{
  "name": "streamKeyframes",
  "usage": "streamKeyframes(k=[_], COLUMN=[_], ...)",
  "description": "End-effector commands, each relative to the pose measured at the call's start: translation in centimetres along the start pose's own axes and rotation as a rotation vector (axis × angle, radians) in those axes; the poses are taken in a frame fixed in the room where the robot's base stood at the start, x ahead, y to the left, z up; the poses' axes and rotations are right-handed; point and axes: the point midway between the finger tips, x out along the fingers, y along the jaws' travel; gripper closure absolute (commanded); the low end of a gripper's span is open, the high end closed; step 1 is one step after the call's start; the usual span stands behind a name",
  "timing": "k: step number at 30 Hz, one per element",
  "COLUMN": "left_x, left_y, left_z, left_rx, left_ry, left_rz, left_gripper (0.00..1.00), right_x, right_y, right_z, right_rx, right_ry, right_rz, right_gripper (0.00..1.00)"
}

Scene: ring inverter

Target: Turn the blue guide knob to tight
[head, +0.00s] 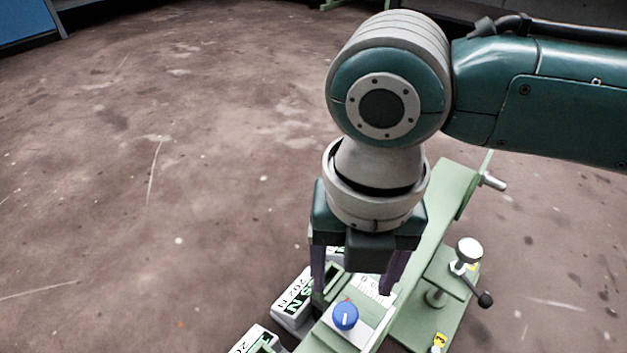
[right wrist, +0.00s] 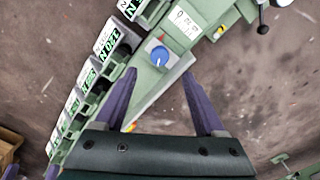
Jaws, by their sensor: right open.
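The blue guide knob (head: 345,314) has a white pointer line and sits on a pale plate of the green machine (head: 448,185). It also shows in the right wrist view (right wrist: 160,56), ahead of the fingertips and between their lines. My right gripper (head: 352,287) points down just behind the knob in the head view, its purple fingers spread and empty. In the right wrist view the open fingers (right wrist: 161,75) do not touch the knob as far as I can tell. A printed scale (right wrist: 186,22) lies beside the knob; its marks are too small to read. My left gripper is out of view.
White-and-green labelled boxes (head: 293,300) stand in a row along the machine's left side. A silver-topped post (head: 468,250) and a black-knobbed lever (head: 484,299) rise at the right. The stained brown floor around is mostly clear.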

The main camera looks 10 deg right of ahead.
Motion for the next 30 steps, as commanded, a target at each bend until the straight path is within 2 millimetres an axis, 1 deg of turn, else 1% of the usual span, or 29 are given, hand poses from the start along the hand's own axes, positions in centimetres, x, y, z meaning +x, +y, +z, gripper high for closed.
streamKeyframes(k=[1,9,13,16,24,30], left_x=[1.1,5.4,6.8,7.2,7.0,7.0], left_y=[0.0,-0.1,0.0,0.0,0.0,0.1], left_z=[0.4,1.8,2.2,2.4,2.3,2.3], left_rx=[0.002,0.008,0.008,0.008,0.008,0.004], left_ry=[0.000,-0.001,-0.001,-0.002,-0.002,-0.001], left_rz=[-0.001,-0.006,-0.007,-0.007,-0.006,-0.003], left_gripper=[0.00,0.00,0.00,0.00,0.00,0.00], right_x=[1.4,6.5,8.2,8.7,8.5,8.5], right_y=[0.0,0.0,0.0,0.0,0.0,0.0], right_z=[0.0,-0.1,0.0,0.0,0.0,0.0], right_rx=[0.001,0.003,0.003,0.003,0.003,0.003], right_ry=[0.001,0.001,0.001,0.000,0.000,0.000], right_rz=[-0.001,0.001,0.001,0.001,0.001,0.001], right_gripper=[0.28,0.28,0.28,0.28,0.28,0.51])
